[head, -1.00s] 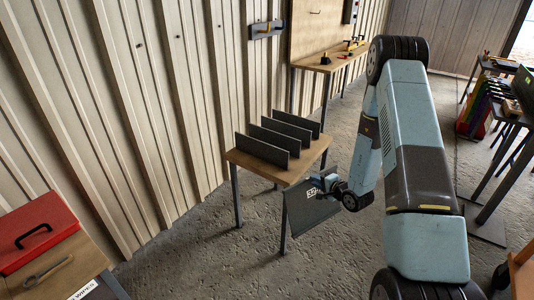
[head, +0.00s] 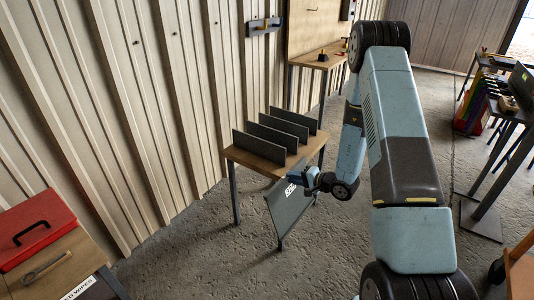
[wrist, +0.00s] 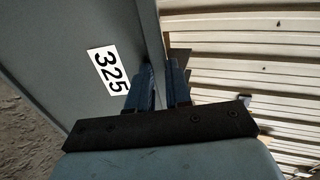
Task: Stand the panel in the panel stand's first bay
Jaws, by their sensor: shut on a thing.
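The panel (head: 287,210) is a flat dark grey sheet with a white label. In the wrist view the panel (wrist: 60,40) fills the upper left and its label reads 325. My gripper (head: 303,181) is shut on the panel's edge; its blue fingers (wrist: 158,88) show in the wrist view. The panel hangs tilted beside the front right of the small table, apart from the stand as far as I can tell. The panel stand (head: 258,143) on that table shows several upright dark dividers with gaps between them. The panel hides part of the table's front edge.
The small wooden table (head: 236,156) stands near the corrugated wall. A red toolbox (head: 35,235) and a wrench (head: 45,266) are at lower left. A workbench (head: 325,58) stands behind. Racks and tables line the right side. The concrete floor between is clear.

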